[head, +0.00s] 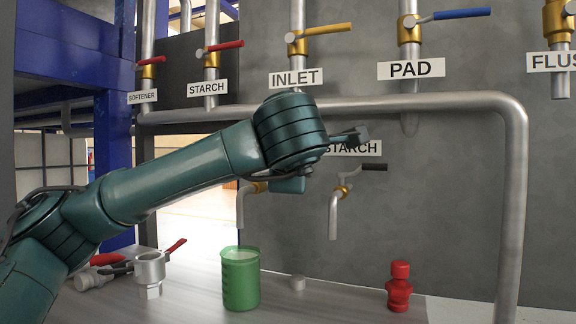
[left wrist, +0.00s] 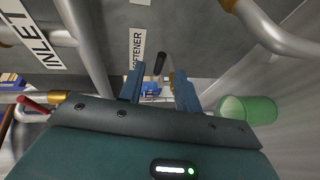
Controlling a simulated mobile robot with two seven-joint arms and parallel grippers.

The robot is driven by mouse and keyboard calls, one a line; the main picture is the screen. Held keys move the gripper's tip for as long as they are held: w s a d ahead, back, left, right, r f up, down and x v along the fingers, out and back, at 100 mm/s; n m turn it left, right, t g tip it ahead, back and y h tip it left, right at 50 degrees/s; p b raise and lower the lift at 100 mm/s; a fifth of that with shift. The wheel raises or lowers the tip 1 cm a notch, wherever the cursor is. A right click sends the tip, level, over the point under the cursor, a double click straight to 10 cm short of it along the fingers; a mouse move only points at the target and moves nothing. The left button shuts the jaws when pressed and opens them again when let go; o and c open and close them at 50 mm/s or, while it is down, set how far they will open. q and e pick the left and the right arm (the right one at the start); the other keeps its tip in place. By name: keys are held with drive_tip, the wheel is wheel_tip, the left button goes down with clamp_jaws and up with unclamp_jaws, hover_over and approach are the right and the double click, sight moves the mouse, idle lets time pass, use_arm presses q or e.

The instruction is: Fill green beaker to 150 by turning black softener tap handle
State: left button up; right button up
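The green beaker (head: 240,282) stands upright on the table below the grey softener spout (head: 240,208); its fill level cannot be read. It also shows at the right of the left wrist view (left wrist: 248,110). The black softener handle (left wrist: 160,63) shows in the left wrist view, beside the softener label (left wrist: 135,52). My left gripper (left wrist: 158,80) is open, its blue fingers spread on either side of the handle's line; contact cannot be told. In the head view my left wrist hides the softener handle. My right gripper is not in view.
A starch tap with a black handle (head: 374,167) is right of the softener tap. A thick pipe (head: 430,106) runs above.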

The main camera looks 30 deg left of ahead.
use_arm(q)
drive_tip(key=shift+x, duration=2.9)
clamp_jaws()
